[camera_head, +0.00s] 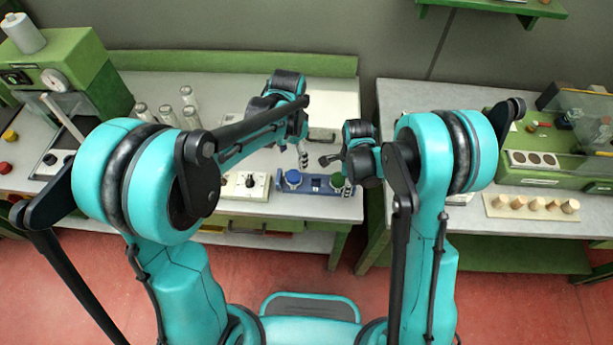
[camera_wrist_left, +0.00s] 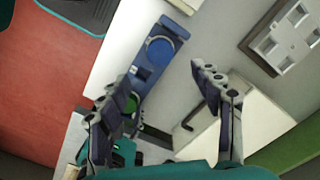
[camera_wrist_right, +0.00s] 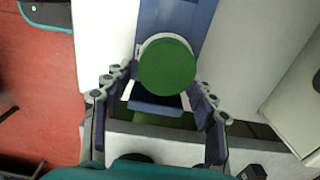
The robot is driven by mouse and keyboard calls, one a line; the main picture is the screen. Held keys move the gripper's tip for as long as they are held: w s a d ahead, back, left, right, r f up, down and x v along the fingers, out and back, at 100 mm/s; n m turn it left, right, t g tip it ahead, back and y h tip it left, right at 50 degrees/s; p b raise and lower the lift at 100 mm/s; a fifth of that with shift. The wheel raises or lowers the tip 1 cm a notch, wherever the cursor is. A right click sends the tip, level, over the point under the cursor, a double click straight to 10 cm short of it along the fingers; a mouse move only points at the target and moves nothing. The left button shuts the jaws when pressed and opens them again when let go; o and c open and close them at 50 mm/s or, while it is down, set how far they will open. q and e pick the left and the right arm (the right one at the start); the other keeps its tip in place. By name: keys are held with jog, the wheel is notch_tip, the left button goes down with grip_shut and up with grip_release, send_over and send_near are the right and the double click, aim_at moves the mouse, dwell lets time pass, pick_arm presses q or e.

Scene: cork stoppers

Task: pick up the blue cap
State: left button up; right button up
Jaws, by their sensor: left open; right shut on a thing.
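The blue cap (camera_head: 292,177) sits at the left end of a blue fixture (camera_head: 315,187) near the table's front edge. The left wrist view shows the blue cap (camera_wrist_left: 160,48) beyond my left gripper (camera_wrist_left: 165,80), which is open with nothing between its fingers. In the head view my left gripper (camera_head: 302,154) is just above and behind the fixture. A green cap (camera_head: 337,181) is at the fixture's right end. My right gripper (camera_wrist_right: 163,80) is shut on the green cap (camera_wrist_right: 167,62), its fingertips at either side. The finger contact itself is partly hidden.
A white switch box (camera_head: 246,186) stands left of the fixture. Several bottles (camera_head: 166,115) stand at the back left. A gap separates this table from the right table, which bears a board of cork stoppers (camera_head: 532,206). A green machine (camera_head: 62,65) stands far left.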

pick_arm(q)
jog(key=r+m, duration=0.1)
jog(key=m, duration=1)
send_over(293, 175)
jog(key=f, duration=0.6)
jog(key=shift+s+d, duration=0.2)
jog(key=shift+s, duration=0.05)
jog(key=f, duration=0.5)
jog(key=shift+w+a, duration=0.2)
jog(key=shift+w, duration=0.1)
jog(key=c, duration=0.9)
